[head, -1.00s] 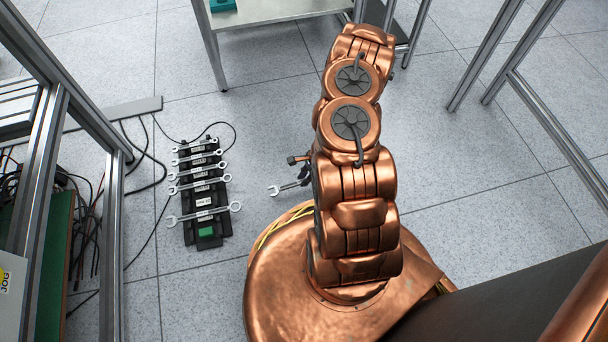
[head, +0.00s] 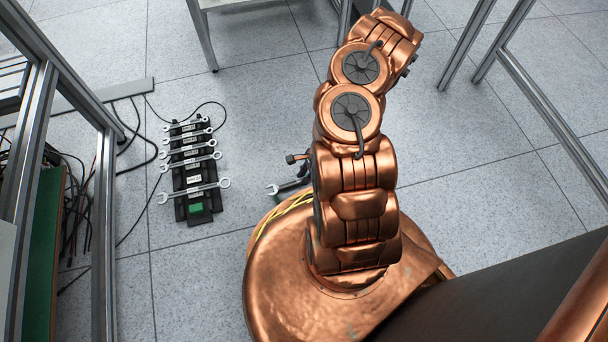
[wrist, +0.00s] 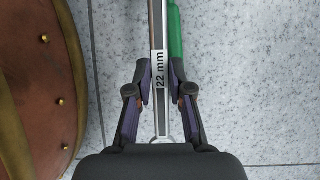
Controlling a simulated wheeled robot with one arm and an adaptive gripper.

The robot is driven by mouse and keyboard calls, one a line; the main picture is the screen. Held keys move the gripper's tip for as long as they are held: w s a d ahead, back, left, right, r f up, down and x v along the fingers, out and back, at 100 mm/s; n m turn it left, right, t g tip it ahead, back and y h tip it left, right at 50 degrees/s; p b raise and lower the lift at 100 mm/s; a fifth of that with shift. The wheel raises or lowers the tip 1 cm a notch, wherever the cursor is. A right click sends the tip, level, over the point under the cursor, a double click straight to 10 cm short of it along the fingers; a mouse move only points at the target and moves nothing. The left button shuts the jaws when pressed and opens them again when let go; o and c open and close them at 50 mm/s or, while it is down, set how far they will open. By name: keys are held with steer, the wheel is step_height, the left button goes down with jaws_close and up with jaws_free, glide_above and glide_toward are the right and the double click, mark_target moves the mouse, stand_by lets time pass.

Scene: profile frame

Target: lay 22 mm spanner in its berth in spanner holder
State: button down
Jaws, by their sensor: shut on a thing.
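My gripper (wrist: 160,88) is shut on the 22 mm spanner (wrist: 160,115), between the two finger pads. The shank runs up and down the wrist view, with its "22 mm" label facing the camera. The spanner holder (head: 200,217) is a black rack on the floor to the left, apart from the spanner. Several spanners lie across it. A wider gap with a bare label (head: 194,178) shows between its two nearest spanners.
A green piece (wrist: 176,32) shows beside the held spanner in the wrist view; I cannot tell what it is. Dark cables (head: 150,150) lie around the holder. Metal frame posts (head: 106,230) stand at left. Floor between holder and my base is clear.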

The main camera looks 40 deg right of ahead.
mark_target(299, 180)
steer(key=shift+r+p, duration=1.4)
steer(key=shift+r, duration=0.1)
steer(key=shift+w, duration=0.1)
